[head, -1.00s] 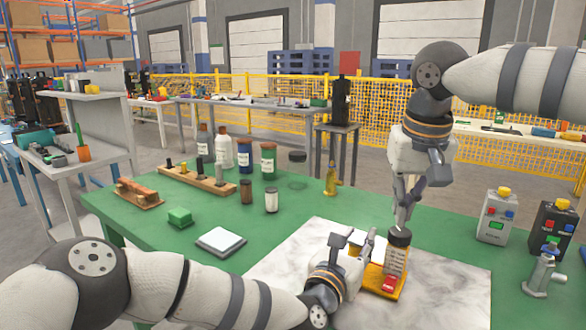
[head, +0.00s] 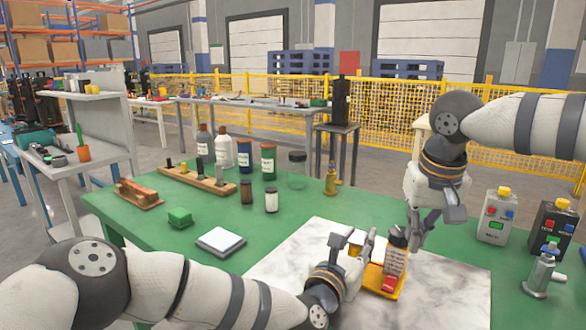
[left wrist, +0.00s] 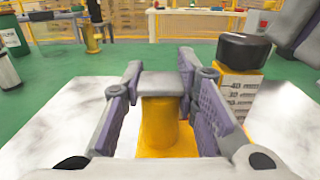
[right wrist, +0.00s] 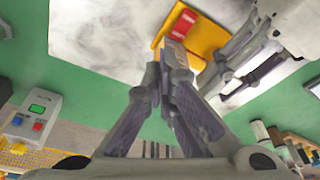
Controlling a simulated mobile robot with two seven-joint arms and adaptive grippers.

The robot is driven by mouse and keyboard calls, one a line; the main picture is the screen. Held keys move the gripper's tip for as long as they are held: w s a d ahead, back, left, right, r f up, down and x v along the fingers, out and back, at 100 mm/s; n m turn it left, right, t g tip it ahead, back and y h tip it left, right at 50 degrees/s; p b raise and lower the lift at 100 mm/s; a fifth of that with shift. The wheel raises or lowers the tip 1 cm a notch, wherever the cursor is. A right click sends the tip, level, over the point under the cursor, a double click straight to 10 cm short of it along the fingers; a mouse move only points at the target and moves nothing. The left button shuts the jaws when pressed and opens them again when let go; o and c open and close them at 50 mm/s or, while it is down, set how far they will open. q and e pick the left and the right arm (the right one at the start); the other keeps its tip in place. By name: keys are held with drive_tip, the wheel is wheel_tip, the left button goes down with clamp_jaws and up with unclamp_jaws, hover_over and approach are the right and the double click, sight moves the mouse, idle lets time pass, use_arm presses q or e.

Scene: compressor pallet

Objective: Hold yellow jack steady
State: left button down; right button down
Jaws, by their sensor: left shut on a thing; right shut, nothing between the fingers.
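The yellow jack (head: 399,292) stands on the white marbled slab near the front of the green table. In the left wrist view, its yellow column with a grey top (left wrist: 158,128) is between the fingers of my left gripper (head: 362,250), which is shut on it. A red block (head: 390,283) shows at the jack's front; it also shows in the right wrist view (right wrist: 182,25). A black-capped block with printed numbers (left wrist: 238,85) rises beside the column. My right gripper (head: 414,242) is shut and empty, just right of that block.
Two control boxes (head: 495,218) (head: 553,225) and a grey metal fitting (head: 541,272) stand at the right. Bottles, a jar (head: 298,172), a wooden peg rack (head: 197,180) and a white pad (head: 220,241) lie left and behind. The slab's (head: 300,265) left part is clear.

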drive_tip(key=shift+f, duration=0.45)
idle(0.3)
drive_tip(key=shift+a, duration=0.15)
drive_tip(key=shift+w+a, duration=0.1)
drive_tip(key=shift+a, duration=1.35)
